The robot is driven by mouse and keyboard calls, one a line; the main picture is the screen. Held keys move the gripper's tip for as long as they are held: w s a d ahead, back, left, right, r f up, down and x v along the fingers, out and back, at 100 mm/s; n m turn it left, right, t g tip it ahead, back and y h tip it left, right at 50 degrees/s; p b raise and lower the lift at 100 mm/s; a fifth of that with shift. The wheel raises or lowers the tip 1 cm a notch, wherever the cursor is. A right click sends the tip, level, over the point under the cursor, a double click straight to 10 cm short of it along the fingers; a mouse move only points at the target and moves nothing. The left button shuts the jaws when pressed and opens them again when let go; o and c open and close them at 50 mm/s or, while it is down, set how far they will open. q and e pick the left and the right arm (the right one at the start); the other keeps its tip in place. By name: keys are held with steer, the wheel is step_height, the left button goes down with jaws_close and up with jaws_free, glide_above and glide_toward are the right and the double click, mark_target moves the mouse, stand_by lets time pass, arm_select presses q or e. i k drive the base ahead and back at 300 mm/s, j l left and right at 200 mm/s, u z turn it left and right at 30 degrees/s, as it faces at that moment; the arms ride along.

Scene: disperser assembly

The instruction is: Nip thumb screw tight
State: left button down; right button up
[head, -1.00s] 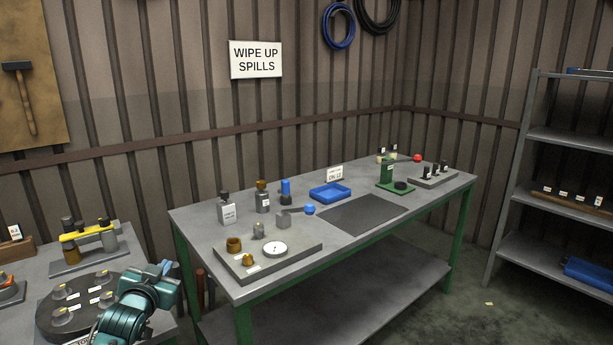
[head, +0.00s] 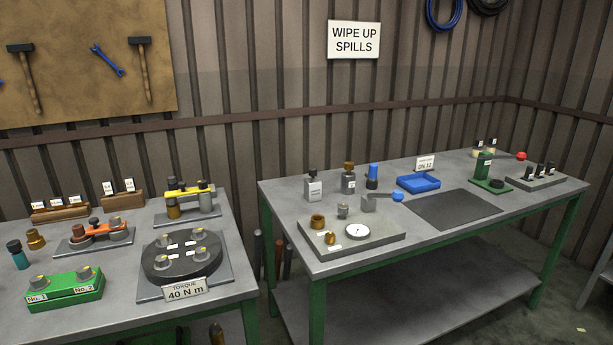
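On the right bench (head: 340,264), a grey block (head: 370,203) has a bar running to a round blue knob (head: 397,197) on its right. The knob may be the thumb screw, but the view is too small to tell. The block stands at the back edge of a grey plate (head: 390,243), close to a white dial (head: 358,231) and brass fittings (head: 318,221). Neither of my grippers is in view.
A dark mat (head: 455,209) and a blue tray (head: 418,182) lie right of the knob. Bottles (head: 313,185) stand behind. The left bench (head: 120,325) holds a round black fixture (head: 182,262), a green block (head: 64,291) and an orange-topped fixture (head: 95,233). A gap separates the benches.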

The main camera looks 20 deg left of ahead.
mark_target(202, 185)
steer(key=u, duration=1.3)
